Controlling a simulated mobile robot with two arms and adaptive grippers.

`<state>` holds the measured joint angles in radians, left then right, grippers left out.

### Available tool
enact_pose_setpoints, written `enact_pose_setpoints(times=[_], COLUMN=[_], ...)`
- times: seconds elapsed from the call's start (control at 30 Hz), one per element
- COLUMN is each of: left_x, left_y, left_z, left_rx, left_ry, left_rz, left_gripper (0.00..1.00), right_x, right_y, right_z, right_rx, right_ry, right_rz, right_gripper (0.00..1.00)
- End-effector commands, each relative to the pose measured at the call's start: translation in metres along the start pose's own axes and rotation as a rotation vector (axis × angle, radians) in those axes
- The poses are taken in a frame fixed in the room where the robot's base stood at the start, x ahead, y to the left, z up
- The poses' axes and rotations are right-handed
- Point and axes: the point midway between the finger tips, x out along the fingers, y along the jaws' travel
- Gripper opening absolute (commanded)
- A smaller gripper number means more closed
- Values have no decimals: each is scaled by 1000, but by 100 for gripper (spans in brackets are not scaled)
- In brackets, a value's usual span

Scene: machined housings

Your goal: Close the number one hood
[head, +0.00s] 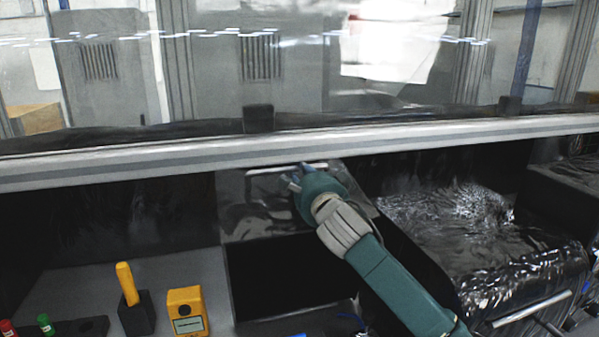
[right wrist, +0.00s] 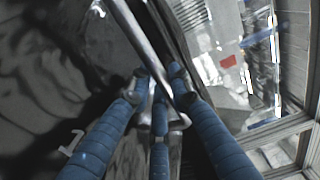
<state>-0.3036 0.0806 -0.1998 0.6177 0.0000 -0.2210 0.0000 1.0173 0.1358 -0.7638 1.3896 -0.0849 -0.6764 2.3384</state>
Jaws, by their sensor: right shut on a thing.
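The number one hood (head: 260,208) stands raised at the back of a dark rectangular opening (head: 285,275) in the head view. It is a dark, glossy panel with a metal bar handle (head: 275,169) near its top edge. My right gripper (head: 300,178) is at this handle. In the right wrist view, its blue fingers (right wrist: 160,95) are shut around the metal handle bar (right wrist: 142,40). A pale "1" (right wrist: 72,142) marks the dark hood surface beside them. The grip hides part of the handle. My left gripper is not in view.
A second dark, glossy hood (head: 520,270) is at the right, with its own bar handle (head: 532,308). A pale rail (head: 130,162) with clear panels crosses above. A yellow box (head: 187,311), a yellow-handled tool in a black block (head: 136,315) and red and green knobs stand at left.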

Motion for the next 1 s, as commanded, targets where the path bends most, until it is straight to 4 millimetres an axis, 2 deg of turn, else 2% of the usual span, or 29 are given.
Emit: enact_pose_setpoints(times=[0.17, 0.27, 0.47, 0.7, 1.0], left_x=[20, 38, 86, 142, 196], left_y=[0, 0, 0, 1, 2], left_z=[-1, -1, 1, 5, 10], left_rx=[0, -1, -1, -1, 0], left_ry=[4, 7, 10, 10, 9], left_rz=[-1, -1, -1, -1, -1], left_gripper=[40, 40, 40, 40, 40], right_x=[-15, -31, -79, -144, -210], right_y=[6, 7, 9, 14, 26], right_z=[1, 2, 1, 0, -1], right_rx=[3, 5, 8, 7, 4], right_ry=[-2, -4, -4, -3, -1], right_rz=[-34, -74, -189, -348, -514], right_gripper=[0, 0, 0, 0, 0])
